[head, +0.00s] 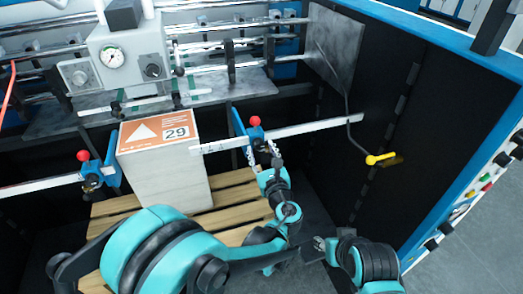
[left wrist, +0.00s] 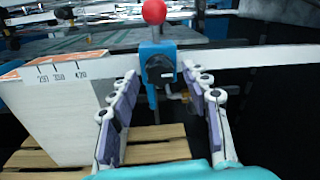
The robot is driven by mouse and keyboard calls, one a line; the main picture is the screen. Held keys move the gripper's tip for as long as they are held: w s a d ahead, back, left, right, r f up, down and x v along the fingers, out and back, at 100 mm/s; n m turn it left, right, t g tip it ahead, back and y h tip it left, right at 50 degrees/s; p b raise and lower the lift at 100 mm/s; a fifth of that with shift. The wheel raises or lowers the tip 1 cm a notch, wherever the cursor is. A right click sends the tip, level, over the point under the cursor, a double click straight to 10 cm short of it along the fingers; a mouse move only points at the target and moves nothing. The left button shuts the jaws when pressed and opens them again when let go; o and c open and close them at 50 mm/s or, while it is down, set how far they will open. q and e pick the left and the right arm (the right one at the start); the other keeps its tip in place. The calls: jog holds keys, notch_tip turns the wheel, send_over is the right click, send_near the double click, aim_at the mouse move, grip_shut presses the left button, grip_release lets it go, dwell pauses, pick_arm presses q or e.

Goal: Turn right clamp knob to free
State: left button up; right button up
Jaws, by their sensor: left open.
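The right clamp (head: 256,133) is a blue block with a red ball on top, on a white ruler bar. It also shows in the left wrist view (left wrist: 157,52), where a dark round knob (left wrist: 160,70) faces me under the red ball (left wrist: 154,11). My left gripper (head: 262,153) is open just in front of this clamp. In the left wrist view, its padded fingers (left wrist: 160,76) stand left and right of the knob, with a gap on both sides. My right gripper (head: 320,244) is low at the right, away from the clamp; its jaw state is unclear.
A second red-topped clamp (head: 89,167) sits on the left ruler bar. Between the clamps, a stack with an orange label (head: 160,131) stands on a wooden pallet (head: 232,200). A yellow handle (head: 381,159) sticks out at the right. Dark panels enclose the right side.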

pick_arm(q)
jog(key=shift+w+a, duration=0.15)
jog(key=shift+w, duration=0.3)
grip_shut()
